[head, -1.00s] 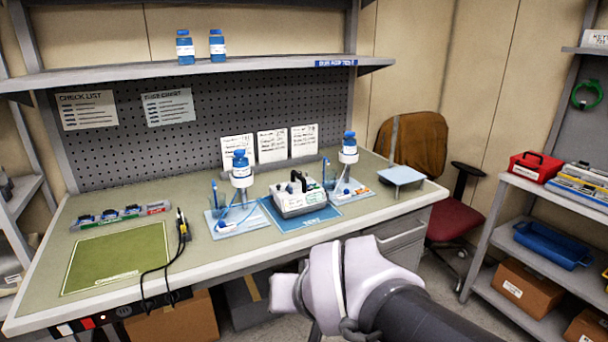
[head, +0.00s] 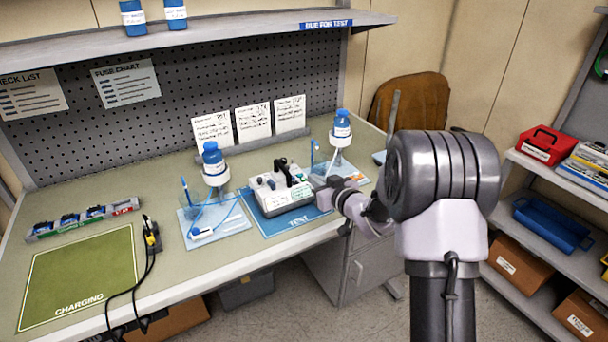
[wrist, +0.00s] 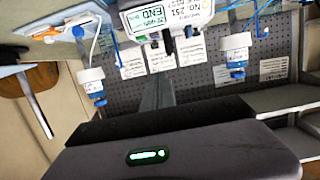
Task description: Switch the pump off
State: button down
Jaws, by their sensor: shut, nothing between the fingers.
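The white pump (head: 285,196) with a dark handle stands on the blue mat (head: 275,222) marked TEST, on the bench. In the wrist view the pump (wrist: 165,18) is upside down at the top edge and cut off. Its display reads END and its label reads No. 251. My gripper (head: 325,188) is at the pump's right side in the head view, its fingertips hard to make out there. In the wrist view my gripper's fingers (wrist: 158,82) are together and empty, pointing toward the pump. I cannot tell whether they touch it. The power switch cannot be made out.
Bottle stands with blue-capped bottles stand left (head: 215,165) and right (head: 340,135) of the pump, with tubing on the left one. A green CHARGING mat (head: 80,275) lies empty at left, beside black leads (head: 150,240). Cards (head: 250,122) stand behind. A shelf (head: 200,40) overhangs the bench.

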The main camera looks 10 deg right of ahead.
jog(key=b, duration=0.3)
send_over(299, 192)
jog(key=f, duration=0.2)
jog(key=shift+w+f, duration=0.25)
jog(key=shift+f, duration=0.15)
notch_tip(299, 192, down, 3)
jog(key=shift+s+r+b, duration=0.1)
jog(key=shift+s+b, duration=0.05)
jog(key=shift+b, duration=0.3)
jog(key=shift+f, duration=0.4)
jog(key=shift+f, duration=0.1)
